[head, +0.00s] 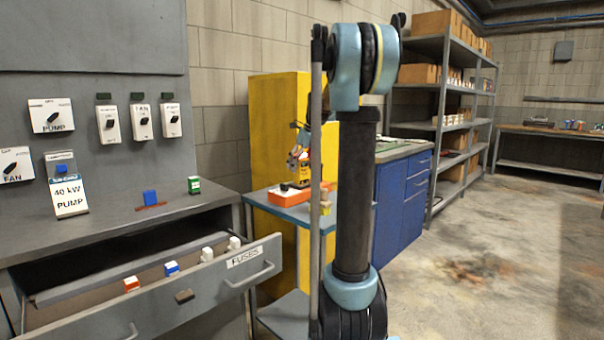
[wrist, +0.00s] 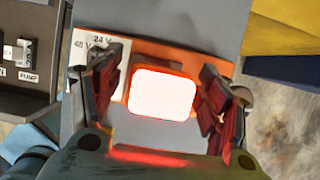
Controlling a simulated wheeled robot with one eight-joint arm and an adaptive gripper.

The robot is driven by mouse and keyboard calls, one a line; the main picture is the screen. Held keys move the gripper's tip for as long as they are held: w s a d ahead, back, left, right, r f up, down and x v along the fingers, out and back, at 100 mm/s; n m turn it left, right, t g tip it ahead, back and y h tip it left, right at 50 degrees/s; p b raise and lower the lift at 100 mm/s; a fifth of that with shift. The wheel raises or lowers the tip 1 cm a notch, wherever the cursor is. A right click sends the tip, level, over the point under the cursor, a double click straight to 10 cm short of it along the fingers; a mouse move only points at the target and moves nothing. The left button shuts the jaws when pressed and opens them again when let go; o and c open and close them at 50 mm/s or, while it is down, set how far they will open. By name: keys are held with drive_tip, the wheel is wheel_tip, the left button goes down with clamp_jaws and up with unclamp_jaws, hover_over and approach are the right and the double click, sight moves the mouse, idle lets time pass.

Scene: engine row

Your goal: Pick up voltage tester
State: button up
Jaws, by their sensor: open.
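In the wrist view a block with a bright white face and an orange-red rim (wrist: 162,94), likely the voltage tester, lies between the fingers of my gripper (wrist: 161,108). The fingers are open, one on each side, with a gap visible beside the block. An orange base (wrist: 184,70) shows behind it, with a white label reading 24 V and 48 V at its left. In the head view a small yellow item (head: 304,174) stands at the orange base (head: 290,195) on a cart. My gripper is there too, partly hidden by my arm.
The blue-grey cart (head: 277,208) stands before a yellow cabinet (head: 272,115). Left is a grey bench (head: 110,222) with an open FUSES drawer (head: 205,287) holding several small blocks. A blue cabinet (head: 402,190) and shelves stand behind. The floor at right is clear.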

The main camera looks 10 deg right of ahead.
sight(298, 169)
drive_tip(key=shift+x, duration=1.65)
drive_tip(key=shift+w, duration=0.1)
drive_tip(key=shift+r, duration=0.1)
drive_tip(key=c, duration=1.4)
wheel_tip(298, 169, up, 10)
